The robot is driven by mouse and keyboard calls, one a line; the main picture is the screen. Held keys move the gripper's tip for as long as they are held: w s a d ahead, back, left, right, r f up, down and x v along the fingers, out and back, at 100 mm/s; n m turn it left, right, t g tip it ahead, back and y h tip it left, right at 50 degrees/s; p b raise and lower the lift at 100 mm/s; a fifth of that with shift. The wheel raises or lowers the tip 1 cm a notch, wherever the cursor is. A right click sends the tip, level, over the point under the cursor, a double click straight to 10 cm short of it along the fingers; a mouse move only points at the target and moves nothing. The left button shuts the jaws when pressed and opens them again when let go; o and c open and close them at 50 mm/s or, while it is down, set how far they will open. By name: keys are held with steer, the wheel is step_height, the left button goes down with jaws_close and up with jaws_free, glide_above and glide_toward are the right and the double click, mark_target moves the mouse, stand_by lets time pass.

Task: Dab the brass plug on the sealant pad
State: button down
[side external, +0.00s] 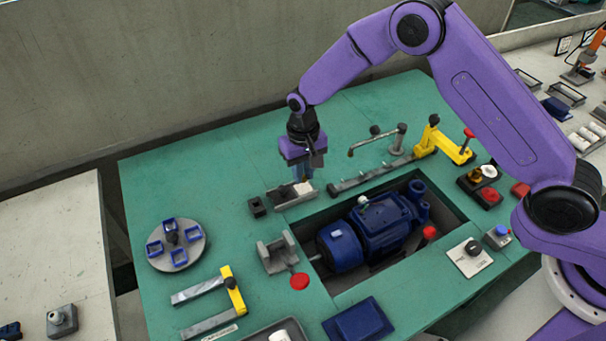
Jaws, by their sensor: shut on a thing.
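My gripper (303,175) points down over a small grey tray (280,198) on the green bench. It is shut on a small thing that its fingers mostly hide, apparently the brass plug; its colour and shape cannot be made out. The tray has a pale pad (304,188) at its right end, which looks like the sealant pad. The fingertips are just above or at this pad; I cannot tell whether the held thing touches it.
A blue pump (378,228) sits in a recess in front of the tray. A small black block (257,207) stands left of the tray, a grey cradle (277,254) nearer. The bench's back left is clear.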

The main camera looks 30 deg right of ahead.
steer(key=shift+r, duration=2.4)
steer(key=shift+d, duration=0.1)
